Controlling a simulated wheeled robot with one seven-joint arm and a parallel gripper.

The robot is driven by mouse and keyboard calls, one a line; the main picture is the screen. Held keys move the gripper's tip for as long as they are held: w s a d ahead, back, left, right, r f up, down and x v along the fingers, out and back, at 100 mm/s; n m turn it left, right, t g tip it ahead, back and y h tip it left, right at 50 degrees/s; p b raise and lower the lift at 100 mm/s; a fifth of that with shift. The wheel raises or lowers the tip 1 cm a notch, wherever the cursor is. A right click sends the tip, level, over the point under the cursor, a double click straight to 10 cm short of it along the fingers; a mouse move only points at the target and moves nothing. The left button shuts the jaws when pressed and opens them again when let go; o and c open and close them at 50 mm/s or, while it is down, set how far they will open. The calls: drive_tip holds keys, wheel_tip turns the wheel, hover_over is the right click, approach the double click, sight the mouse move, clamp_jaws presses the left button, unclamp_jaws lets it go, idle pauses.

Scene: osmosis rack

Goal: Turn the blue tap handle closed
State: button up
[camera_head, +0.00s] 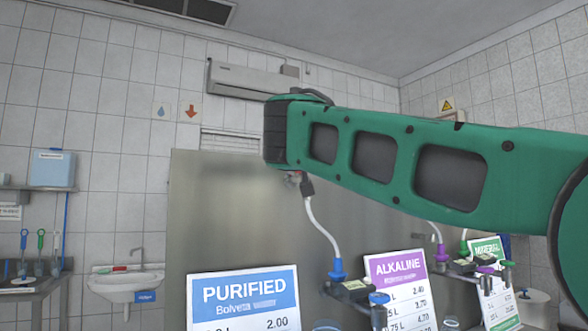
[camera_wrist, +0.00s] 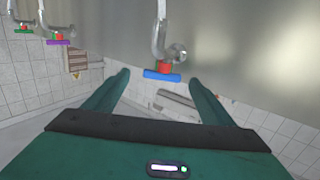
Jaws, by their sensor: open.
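The blue tap handle (camera_wrist: 162,76) is a short flat bar with a red part behind it, on a metal tap (camera_wrist: 161,40) in the wrist view. The bar lies crosswise between the tips of my gripper (camera_wrist: 158,77) as the picture shows them. My gripper's two green fingers are open, with a gap on each side of the bar. I cannot tell how far beyond the fingertips the handle is. In the head view the blue handle (camera_head: 379,298) shows low, right of the purified sign (camera_head: 243,301). The gripper's fingers do not show there.
A tap with a purple handle (camera_wrist: 59,42) and one with a green handle (camera_wrist: 23,31) are at the left of the wrist view. A metal panel (camera_head: 225,220) stands behind the taps. A white hose (camera_head: 322,232) leads down to a blue fitting (camera_head: 337,270).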

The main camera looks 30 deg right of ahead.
drive_tip(key=shift+t, duration=0.4)
drive_tip(key=x, duration=0.3)
drive_tip(key=r+x, duration=0.1)
drive_tip(key=x, duration=0.3)
drive_tip(key=r+x, duration=0.1)
drive_tip(key=x, duration=0.3)
drive_tip(key=shift+w+a+r, duration=0.15)
drive_tip(key=shift+w+a, duration=0.05)
drive_tip(key=shift+a, duration=0.2)
drive_tip(key=c, duration=0.8)
